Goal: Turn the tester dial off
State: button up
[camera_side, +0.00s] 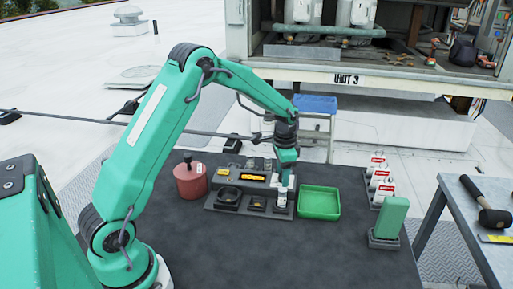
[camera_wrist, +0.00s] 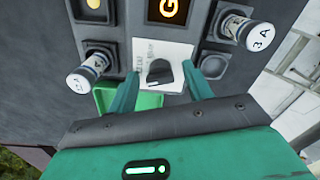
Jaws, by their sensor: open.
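The tester (camera_side: 215,207) is a grey panel on the dark table, with a lit amber display (camera_side: 253,177) that also shows in the wrist view (camera_wrist: 167,9). In the wrist view the dial (camera_wrist: 159,70) is a small black knob on a white plate with faint printing. I cannot read its setting. My gripper (camera_wrist: 160,78) is open, with one green finger on each side of the dial; whether they touch it is unclear. In the side view my gripper (camera_side: 286,172) points down over the tester's right end, and the dial cannot be made out there.
Fuse-like cylinders (camera_wrist: 88,68) and (camera_wrist: 250,33) stand on the tester near my fingers. A green tray (camera_side: 319,203) is right of the tester, a red canister (camera_side: 190,181) left.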

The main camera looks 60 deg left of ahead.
jog(key=c, duration=1)
jog(key=shift+n, duration=0.4)
jog(key=n, duration=0.2)
jog(key=shift+n, duration=2.3)
jog(key=shift+r, duration=0.1)
jog(key=o, duration=1)
